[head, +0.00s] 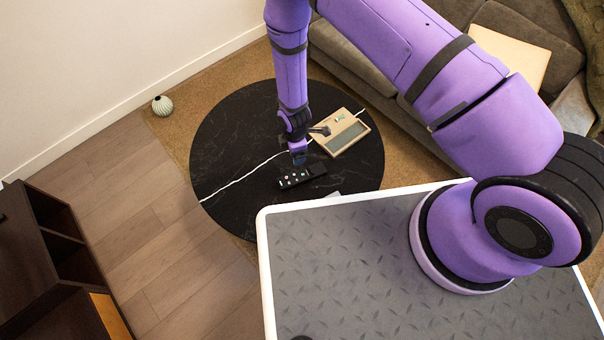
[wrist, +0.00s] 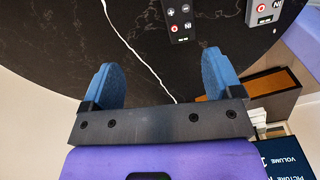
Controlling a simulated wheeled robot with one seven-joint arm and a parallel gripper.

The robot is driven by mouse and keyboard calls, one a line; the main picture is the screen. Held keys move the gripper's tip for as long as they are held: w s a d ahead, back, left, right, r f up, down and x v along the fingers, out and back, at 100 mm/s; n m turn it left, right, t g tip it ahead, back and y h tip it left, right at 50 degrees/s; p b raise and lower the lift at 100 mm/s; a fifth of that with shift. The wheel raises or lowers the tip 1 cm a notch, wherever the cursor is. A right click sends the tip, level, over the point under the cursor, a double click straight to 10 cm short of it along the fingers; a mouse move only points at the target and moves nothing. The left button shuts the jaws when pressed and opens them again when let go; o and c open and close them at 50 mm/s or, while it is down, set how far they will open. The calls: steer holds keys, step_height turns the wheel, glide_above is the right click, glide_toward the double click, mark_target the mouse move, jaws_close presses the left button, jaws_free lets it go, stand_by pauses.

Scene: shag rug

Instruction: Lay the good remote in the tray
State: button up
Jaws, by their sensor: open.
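A black remote (head: 302,177) with pale and red buttons lies on the round black table, just in front of my gripper (head: 298,158). In the wrist view, part of a dark remote (wrist: 180,20) shows at the top, beyond the gap between my blue fingers (wrist: 160,85). A greyer remote (wrist: 263,12) lies to its right, cut off by the frame. The fingers are open with nothing between them. The wooden tray (head: 318,148) lies on the table behind and right of my gripper, partly hidden by my arm. I cannot tell which remote is the good one.
The round black table (head: 225,140) has a white vein and clear room on its left. A pale object (head: 333,194) shows at its near edge, mostly hidden by my base. A grey sofa (head: 350,62) stands behind, a dark shelf (head: 50,255) at left, a vase (head: 162,105) by the wall.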

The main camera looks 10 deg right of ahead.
steer(key=n, duration=0.1)
glide_above(300, 176)
step_height(300, 176, down, 6)
steer(key=shift+f, duration=5)
steer(key=c, duration=1.1)
